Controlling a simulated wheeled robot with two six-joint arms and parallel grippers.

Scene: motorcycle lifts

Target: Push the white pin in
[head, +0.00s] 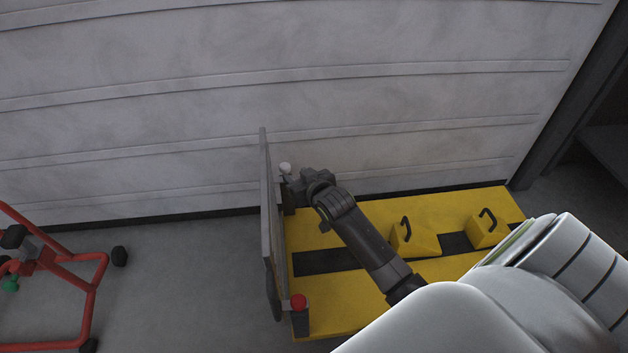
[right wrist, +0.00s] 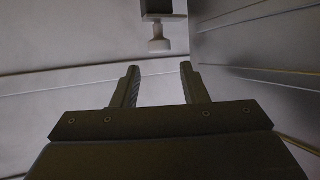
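The white pin (head: 285,168) sticks up at the far end of the upright grey plate (head: 266,215) on the yellow lift (head: 345,310). In the right wrist view the white pin (right wrist: 159,45) shows as a pale knob on a stem, out from a dark block (right wrist: 163,8). My right gripper (head: 291,184) is close beside the pin in the head view. In the right wrist view its two fingers (right wrist: 160,85) stand apart with nothing between them, and the pin is beyond their tips. My left gripper is not in view.
A red knob (head: 298,301) sits at the plate's near end. Two yellow wedges with black handles (head: 414,238) (head: 487,229) stand on the lift. A red stand (head: 85,290) is at the left. A grey panelled wall (head: 300,90) rises close behind.

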